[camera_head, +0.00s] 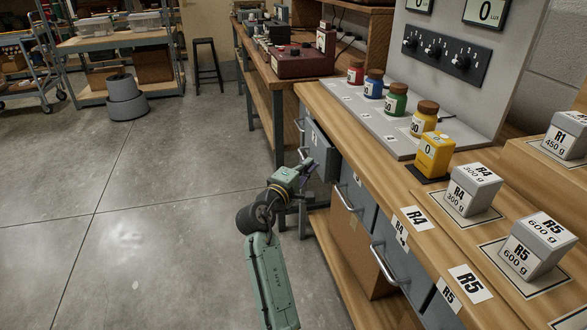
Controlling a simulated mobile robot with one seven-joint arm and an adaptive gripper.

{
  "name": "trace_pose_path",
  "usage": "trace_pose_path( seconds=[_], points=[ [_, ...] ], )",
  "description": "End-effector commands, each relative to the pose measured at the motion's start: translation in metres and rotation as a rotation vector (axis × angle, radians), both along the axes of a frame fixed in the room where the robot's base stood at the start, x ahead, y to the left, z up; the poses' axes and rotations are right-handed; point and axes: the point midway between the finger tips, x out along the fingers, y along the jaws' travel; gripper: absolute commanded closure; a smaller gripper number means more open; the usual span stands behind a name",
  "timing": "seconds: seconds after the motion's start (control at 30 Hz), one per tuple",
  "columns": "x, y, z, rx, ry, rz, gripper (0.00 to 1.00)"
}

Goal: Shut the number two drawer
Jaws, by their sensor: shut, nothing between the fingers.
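Grey drawers with bar handles sit under the wooden bench. The far drawer (318,150) bears a small white label that is too small to read surely, and its front stands out from the bench edge, so it looks pulled open. The middle drawer (357,190) and the near drawer (387,236) look flush with the bench. My gripper (311,167) is shut and empty, at or just in front of the far drawer's front. I cannot tell whether they touch. My gripper hides the lower part of that front.
The bench top (350,125) holds several coloured jars, a yellow block (435,155) and grey weight blocks (474,190). A second bench with a red box (302,62) stands behind. A black stool (206,62) stands farther off.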

Motion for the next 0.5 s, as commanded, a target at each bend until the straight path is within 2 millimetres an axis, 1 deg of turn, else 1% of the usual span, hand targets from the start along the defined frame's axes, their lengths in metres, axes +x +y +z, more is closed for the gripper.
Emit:
trace_pose_path(
  seconds=[0.03,0.13,0.5],
  points=[
    [0.0014,-0.0054,0.0007,0.0,0.001,-0.002,1.0],
    [0.0031,-0.01,0.0003,0.0,0.001,0.0,1.0],
    [0.0037,-0.0122,-0.0003,0.0,0.0,0.001,1.0]
  ],
)
